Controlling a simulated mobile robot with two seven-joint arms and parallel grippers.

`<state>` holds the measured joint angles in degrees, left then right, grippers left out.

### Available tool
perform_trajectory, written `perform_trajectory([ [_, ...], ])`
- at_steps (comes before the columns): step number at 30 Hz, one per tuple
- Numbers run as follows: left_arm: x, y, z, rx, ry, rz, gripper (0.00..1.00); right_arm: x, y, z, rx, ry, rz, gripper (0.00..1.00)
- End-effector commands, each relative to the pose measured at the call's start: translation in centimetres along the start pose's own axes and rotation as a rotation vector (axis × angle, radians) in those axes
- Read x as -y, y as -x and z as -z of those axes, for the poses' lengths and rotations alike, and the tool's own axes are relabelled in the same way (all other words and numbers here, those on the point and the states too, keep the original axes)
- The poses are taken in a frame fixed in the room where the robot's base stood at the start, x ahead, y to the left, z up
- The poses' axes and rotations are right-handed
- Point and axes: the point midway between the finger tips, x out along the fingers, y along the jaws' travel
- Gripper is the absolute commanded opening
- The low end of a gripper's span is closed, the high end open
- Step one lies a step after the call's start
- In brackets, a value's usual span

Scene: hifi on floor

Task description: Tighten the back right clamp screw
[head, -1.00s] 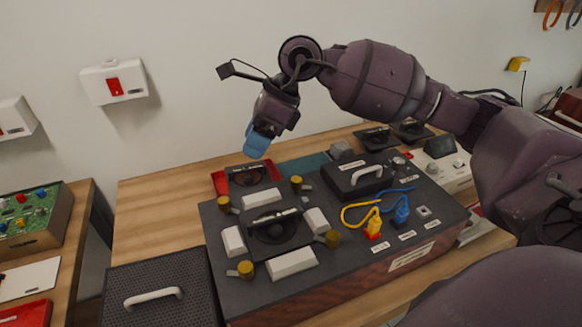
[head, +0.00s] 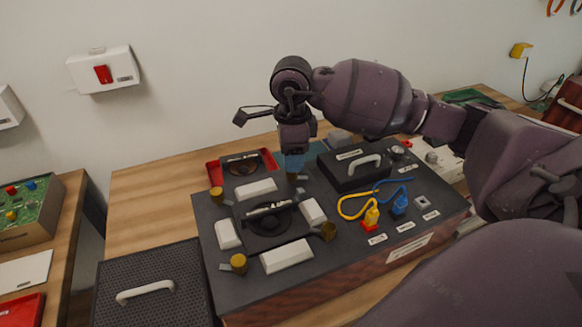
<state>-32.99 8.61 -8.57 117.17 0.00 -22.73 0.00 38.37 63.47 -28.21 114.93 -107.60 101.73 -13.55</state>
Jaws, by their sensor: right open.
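The fixture box (head: 340,255) has a dark top with a black square speaker plate (head: 268,228) among white pads. Brass clamp screws stand at its corners: back left (head: 216,196), front left (head: 239,263) and front right (head: 328,231). The back right clamp screw (head: 291,177) is mostly hidden by my right gripper (head: 293,162). The gripper points down with its blue fingertips right at or just above that screw; I cannot tell whether they touch it. It is open. My left gripper is out of view.
A black lidded block with a white handle (head: 366,163) sits just right of the gripper. Yellow (head: 371,215) and blue (head: 399,203) plugs with cables are further right. A red tray (head: 214,173) lies behind the box.

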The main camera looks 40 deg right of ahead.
Motion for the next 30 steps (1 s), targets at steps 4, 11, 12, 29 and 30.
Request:
perform_trajectory([
  [4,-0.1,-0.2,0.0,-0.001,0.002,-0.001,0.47,0.0,-2.3,0.0,0.0,-0.001,-0.002,0.53],
  [11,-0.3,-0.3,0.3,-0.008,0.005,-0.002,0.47,0.0,-3.8,0.0,0.0,-0.001,0.0,0.53],
  [12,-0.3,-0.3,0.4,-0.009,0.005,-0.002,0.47,0.0,-3.9,0.0,0.0,-0.001,0.001,0.53],
  [29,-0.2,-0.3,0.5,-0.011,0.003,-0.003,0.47,0.0,-3.9,0.0,0.001,-0.001,0.001,0.1],
  [30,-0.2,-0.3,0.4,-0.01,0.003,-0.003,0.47,0.0,-3.9,0.0,0.001,-0.001,0.001,0.04],
])
